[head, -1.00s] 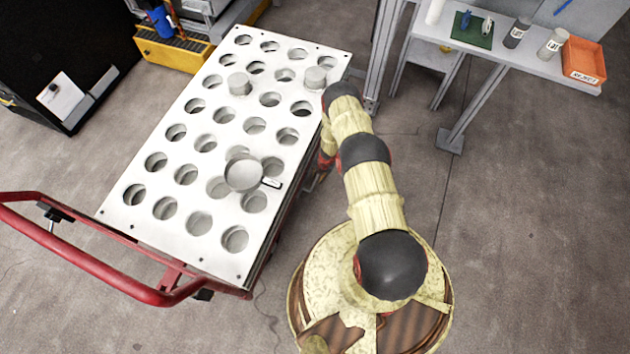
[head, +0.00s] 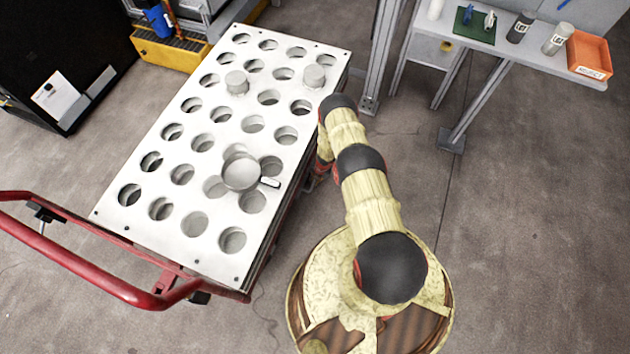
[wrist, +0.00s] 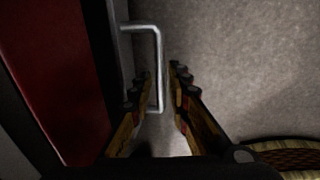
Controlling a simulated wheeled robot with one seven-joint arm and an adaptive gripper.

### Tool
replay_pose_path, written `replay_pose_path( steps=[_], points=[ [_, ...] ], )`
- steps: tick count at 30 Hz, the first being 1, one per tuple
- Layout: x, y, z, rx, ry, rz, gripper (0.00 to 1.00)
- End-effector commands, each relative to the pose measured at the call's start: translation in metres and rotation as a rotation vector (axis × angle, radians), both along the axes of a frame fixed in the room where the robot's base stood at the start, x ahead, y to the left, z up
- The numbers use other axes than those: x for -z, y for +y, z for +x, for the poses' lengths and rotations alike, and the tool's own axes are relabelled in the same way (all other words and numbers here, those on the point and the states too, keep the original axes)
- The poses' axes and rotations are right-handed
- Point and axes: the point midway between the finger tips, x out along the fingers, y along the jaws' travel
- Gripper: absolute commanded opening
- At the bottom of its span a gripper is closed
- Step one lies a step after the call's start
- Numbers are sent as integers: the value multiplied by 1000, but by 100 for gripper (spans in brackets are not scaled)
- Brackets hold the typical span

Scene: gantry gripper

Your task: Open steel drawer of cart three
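The cart (head: 190,140) has a white top plate with rows of round holes and a red push handle at the lower left. Its side with the drawer is hidden from the head view by the top and my arm. In the wrist view, a bright steel bar handle (wrist: 158,60) stands out from a dark front edge (wrist: 112,50) at the left. My gripper (wrist: 160,74) is open, one finger on each side of the handle bar. Contact with the bar cannot be told. My gripper is hidden in the head view.
Round metal pieces (head: 237,82) and a pan-like piece (head: 241,173) stand on the cart top. A grey table (head: 470,45) with an orange bin (head: 588,56) stands at the upper right. Bare floor (head: 530,240) lies to the right of my base.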

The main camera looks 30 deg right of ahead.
Motion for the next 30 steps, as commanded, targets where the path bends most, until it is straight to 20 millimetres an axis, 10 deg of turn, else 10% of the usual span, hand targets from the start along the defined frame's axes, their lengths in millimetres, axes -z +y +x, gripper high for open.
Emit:
replay_pose_path(
  steps=[30],
  points=[
    [0, -1, -1, 1, 0, 0, 0]
  ],
)
